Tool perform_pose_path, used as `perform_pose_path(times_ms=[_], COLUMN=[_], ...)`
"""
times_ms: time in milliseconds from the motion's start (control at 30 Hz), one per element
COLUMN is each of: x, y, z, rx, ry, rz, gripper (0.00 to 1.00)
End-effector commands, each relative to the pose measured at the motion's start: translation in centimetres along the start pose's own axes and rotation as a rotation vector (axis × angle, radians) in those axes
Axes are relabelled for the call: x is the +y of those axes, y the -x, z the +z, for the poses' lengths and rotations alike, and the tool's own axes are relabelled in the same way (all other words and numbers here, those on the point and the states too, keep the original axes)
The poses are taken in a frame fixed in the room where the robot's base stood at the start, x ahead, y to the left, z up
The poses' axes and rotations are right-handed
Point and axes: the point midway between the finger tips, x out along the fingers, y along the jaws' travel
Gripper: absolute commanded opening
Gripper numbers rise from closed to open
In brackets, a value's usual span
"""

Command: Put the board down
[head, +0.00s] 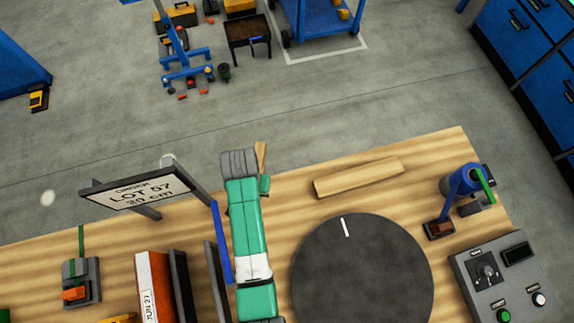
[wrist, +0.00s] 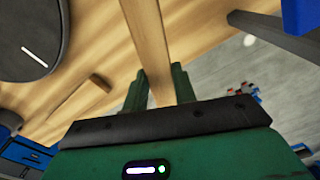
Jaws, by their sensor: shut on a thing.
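My gripper is at the far edge of the workbench in the head view (head: 262,184), under my green arm. In the wrist view its two green fingers (wrist: 160,88) are shut on a pale wooden board (wrist: 150,45). The board runs from between the fingers up to the top edge of that view. In the head view only a short end of the board (head: 261,153) shows beside my wrist; my arm hides the rest. I cannot tell whether the held board touches the bench.
A second wooden piece (head: 358,177) lies on the workbench (head: 445,150), right of my gripper. A dark round turntable (head: 365,275) with a white mark is nearer. A sign (head: 140,190) reading LOT 57, 30 cm, binders and a blue upright (head: 221,243) stand left. A blue clamp device (head: 460,190) and control box (head: 505,280) are right.

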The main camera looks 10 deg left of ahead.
Motion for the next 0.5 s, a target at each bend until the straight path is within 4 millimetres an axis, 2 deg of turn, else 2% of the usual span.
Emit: perform_pose_path(times_ms=[133,300,367,500], x=[0.0,0.0,0.0,0.0], y=[-0.7,-4.4,-5.2,-5.9], z=[0.0,0.0,0.0,0.0], rx=[-0.001,-0.004,-0.003,0.0], ry=[0.0,0.001,0.001,0.001], rz=[0.0,0.001,0.0,0.0], gripper=[0.0,0.0,0.0,0.0])
